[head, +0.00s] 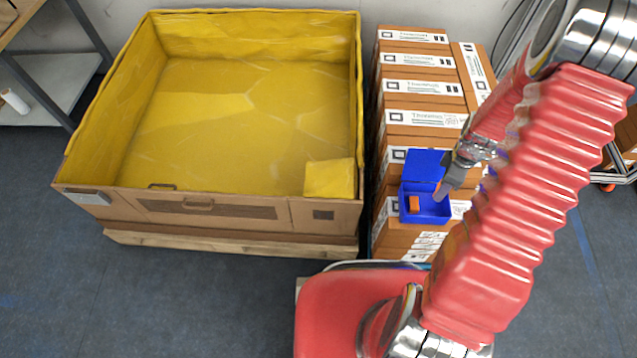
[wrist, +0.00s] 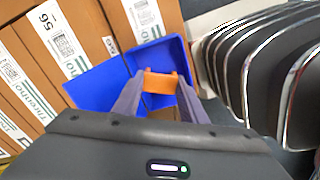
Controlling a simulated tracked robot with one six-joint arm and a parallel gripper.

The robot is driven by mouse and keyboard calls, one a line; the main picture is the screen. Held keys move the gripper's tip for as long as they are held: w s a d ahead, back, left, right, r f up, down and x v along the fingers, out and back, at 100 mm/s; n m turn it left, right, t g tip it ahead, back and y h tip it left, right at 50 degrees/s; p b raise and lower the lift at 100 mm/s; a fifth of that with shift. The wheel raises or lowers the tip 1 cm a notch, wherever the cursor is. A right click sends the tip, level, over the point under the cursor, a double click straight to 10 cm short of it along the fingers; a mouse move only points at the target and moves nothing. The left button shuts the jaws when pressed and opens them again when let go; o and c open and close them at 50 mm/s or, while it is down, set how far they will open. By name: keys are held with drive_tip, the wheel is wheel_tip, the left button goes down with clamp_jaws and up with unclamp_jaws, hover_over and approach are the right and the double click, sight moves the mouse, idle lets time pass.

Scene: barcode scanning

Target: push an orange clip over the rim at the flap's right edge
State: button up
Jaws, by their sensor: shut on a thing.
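My gripper (head: 441,190) is above an open blue box (head: 434,211) in the head view. In the wrist view its fingers (wrist: 158,92) are shut on an orange clip (wrist: 160,82), with the blue box (wrist: 97,88) around and behind it. Another orange piece (head: 414,203) shows inside the box in the head view. The big carton (head: 80,203), lined in yellow, stands to the left. Its front has a flap-like panel (head: 160,207) with a handle slot, whose right edge is near the carton's right front part. No orange clip shows on the front rim.
Stacked brown cartons (head: 422,118) stand under and behind the blue box, right of the big carton. The carton sits on a wooden pallet (head: 230,243). A shelf (head: 62,75) stands at far left. In the wrist view, dark curved ribs (wrist: 250,70) are at right.

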drive_tip(key=m, duration=0.1)
drive_tip(key=r+m, duration=0.1)
drive_tip(key=shift+w+a+r+m, duration=0.15)
drive_tip(key=shift+w+a+m, duration=0.15)
drive_tip(key=shift+w, duration=0.1)
drive_tip(key=w+a+r+m, duration=0.4)
drive_tip(key=w+a+r, duration=0.2)
drive_tip(key=a+r, duration=0.3)
drive_tip(key=w+a+r+m, duration=0.5)
drive_tip(key=w+a+r, duration=0.2)
drive_tip(key=a+r, duration=0.3)
drive_tip(key=shift+a+r, duration=0.25)
drive_tip(key=shift+a, duration=0.05)
